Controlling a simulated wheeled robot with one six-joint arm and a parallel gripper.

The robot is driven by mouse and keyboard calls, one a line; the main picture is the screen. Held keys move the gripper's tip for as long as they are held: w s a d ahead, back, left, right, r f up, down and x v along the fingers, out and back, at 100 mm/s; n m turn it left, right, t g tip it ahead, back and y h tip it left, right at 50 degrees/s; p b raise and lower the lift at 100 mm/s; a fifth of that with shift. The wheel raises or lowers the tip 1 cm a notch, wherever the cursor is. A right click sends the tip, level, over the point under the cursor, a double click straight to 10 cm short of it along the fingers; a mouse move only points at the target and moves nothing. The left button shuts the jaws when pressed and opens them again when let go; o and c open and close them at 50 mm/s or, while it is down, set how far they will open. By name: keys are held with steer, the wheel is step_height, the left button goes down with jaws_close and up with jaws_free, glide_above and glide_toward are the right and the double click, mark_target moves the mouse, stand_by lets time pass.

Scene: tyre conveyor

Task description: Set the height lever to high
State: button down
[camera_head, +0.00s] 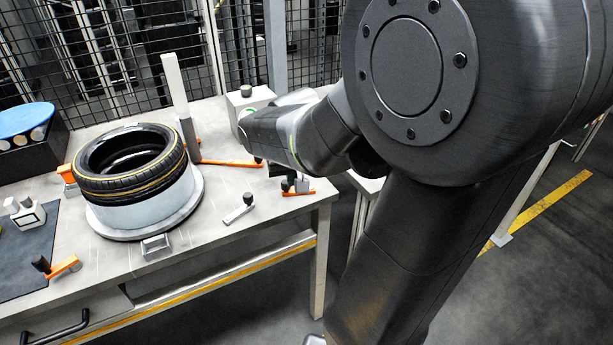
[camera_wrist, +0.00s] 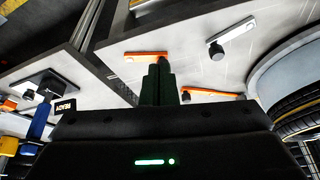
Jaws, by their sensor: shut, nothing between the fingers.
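A long orange lever (camera_head: 225,162) lies along the table beside an upright post, its dark knob end beside my gripper. A short orange lever (camera_head: 300,193) with a dark knob is near the table's right corner. A white lever (camera_head: 238,213) with a dark knob lies nearer the front edge. No readable label shows which is the height lever. My gripper (camera_head: 277,169) is low over the table between the two orange levers, partly hidden by my arm. In the wrist view my gripper (camera_wrist: 158,68) is shut and empty, between the short orange lever (camera_wrist: 140,54) and the long orange lever (camera_wrist: 215,95).
A tyre (camera_head: 130,163) sits on a round pale stand (camera_head: 150,205) at the left. Another orange lever (camera_head: 62,267) is at the front left, near a dark mat (camera_head: 25,255). A wire fence (camera_head: 110,60) stands behind. A READY sign (camera_wrist: 66,104) shows in the wrist view.

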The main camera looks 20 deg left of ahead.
steer(key=shift+f, duration=0.1)
steer(key=x, duration=0.3)
steer(key=w+a+x, duration=0.1)
steer(key=x, duration=0.3)
steer(key=w+r+x, duration=0.1)
steer(key=x, duration=0.2)
steer(key=shift+w+a+f+b, duration=0.1)
steer(key=shift+a+f+b, duration=0.15)
steer(key=shift+f+b, duration=0.1)
steer(key=shift+w+a, duration=0.3)
steer(key=shift+w, duration=0.2)
